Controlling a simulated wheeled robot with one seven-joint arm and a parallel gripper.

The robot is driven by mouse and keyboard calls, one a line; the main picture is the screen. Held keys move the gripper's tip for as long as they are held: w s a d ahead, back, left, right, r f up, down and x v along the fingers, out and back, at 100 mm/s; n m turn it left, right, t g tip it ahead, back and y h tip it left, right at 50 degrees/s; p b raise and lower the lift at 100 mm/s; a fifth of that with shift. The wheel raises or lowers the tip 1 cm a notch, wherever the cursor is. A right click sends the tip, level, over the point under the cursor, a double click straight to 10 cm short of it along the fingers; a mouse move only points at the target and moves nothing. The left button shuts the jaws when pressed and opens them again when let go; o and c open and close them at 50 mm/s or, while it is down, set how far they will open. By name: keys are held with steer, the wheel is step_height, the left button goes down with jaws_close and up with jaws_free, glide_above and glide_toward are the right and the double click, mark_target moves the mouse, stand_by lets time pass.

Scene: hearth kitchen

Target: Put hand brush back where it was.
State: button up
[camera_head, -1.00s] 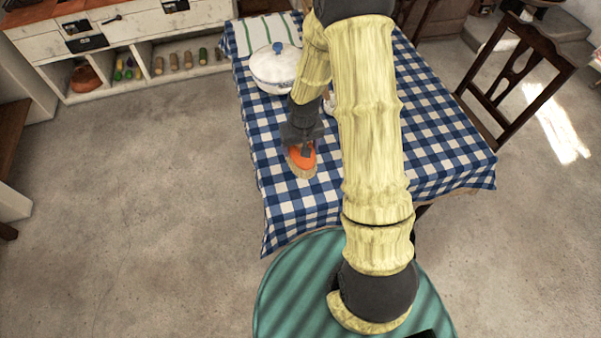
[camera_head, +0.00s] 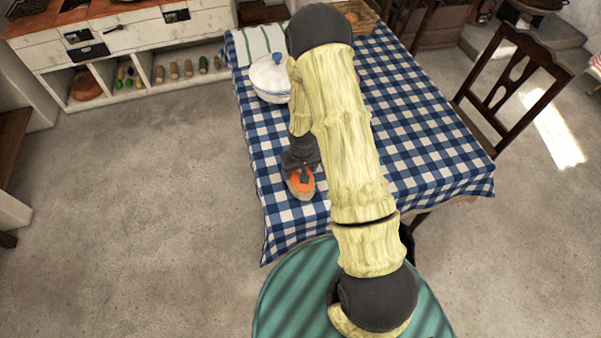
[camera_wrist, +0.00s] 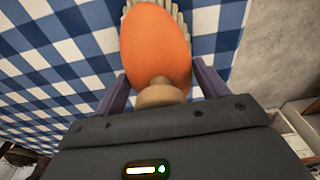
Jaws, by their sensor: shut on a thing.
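The hand brush (camera_head: 301,184) has an orange back and pale bristles. In the head view it is at the end of my arm, over the near left part of the table with the blue checked cloth (camera_head: 420,160). My gripper (camera_head: 301,170) is shut on it. In the wrist view the orange back of the brush (camera_wrist: 155,45) fills the upper middle, with its tan neck between my gripper's two fingers (camera_wrist: 157,90). Pale bristles show along its far and right edges. I cannot tell whether the bristles touch the cloth.
A basket (camera_head: 357,14) is at the far end. A dark wooden chair (camera_head: 515,85) stands at the right. Bare floor (camera_head: 150,200) lies to the left.

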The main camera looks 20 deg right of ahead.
steer(key=shift+w+f, duration=0.1)
steer(key=shift+f, duration=1.05)
steer(key=shift+f, duration=0.2)
steer(key=o, duration=0.9)
steer(key=shift+r, duration=0.1)
steer(key=shift+r, duration=0.4)
steer(key=r, duration=0.3)
steer(key=s+r, duration=0.1)
steer(key=r, duration=0.7)
steer(key=shift+s+r, duration=0.2)
steer(key=shift+s, duration=0.1)
